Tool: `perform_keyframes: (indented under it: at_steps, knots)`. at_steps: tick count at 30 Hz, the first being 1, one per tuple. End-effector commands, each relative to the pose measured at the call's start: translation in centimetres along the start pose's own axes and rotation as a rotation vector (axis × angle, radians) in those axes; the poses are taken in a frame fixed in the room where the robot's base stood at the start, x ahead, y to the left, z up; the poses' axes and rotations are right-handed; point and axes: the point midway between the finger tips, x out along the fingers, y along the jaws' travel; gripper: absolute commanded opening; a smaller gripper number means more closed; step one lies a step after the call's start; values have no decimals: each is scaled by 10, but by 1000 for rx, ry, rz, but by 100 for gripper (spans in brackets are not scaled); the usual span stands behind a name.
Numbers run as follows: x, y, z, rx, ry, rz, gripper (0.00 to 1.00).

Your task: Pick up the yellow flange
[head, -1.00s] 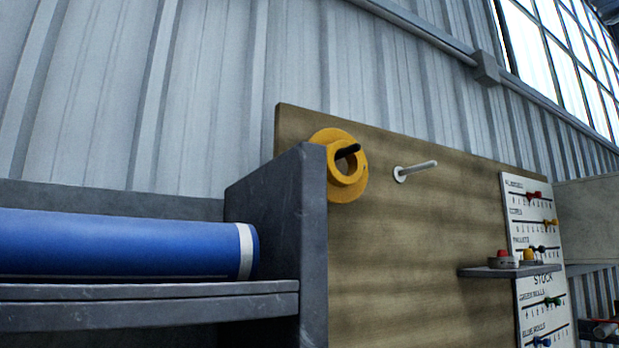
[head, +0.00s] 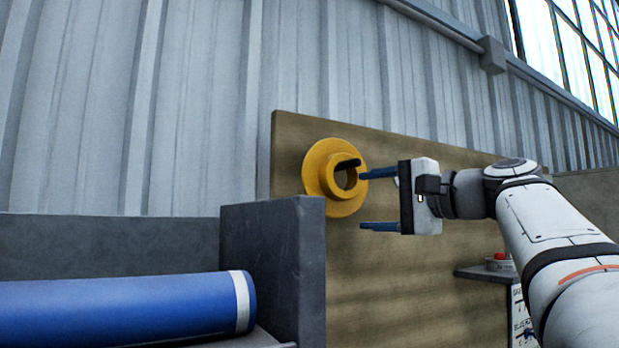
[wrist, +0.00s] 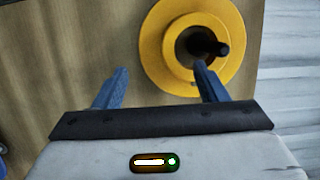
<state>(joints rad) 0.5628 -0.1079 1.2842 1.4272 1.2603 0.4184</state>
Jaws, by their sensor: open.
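The yellow flange (head: 318,176) hangs on a dark peg (head: 348,164) on the wooden board in the head view. It is a wide disc with a raised hub and a central hole. In the wrist view the flange (wrist: 155,50) is ahead and right of centre, with the dark peg through its hole. My gripper (head: 363,200) is open and empty, to the right of the flange in the head view. Its blue fingers point toward the flange. In the wrist view the right finger overlaps the flange's lower part, and the left finger is over bare board. I cannot tell whether any finger touches the flange.
The wooden board (head: 410,290) stands against the corrugated wall. A grey upright panel (head: 272,268) stands just below and left of the flange, beside a blue roll (head: 120,312). A small shelf (head: 487,272) juts from the board at the lower right.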

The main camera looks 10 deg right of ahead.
Motion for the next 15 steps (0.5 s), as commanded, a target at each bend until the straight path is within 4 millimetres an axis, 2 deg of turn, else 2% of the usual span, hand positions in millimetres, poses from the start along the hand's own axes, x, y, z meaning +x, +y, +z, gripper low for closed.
perform_keyframes:
  at_steps: [3,11,15]
  knots:
    - [9,-5,0,3,-6,-11,66]
    - [36,-3,1,2,-7,-8,66]
    - [58,2,1,3,-8,-7,66]
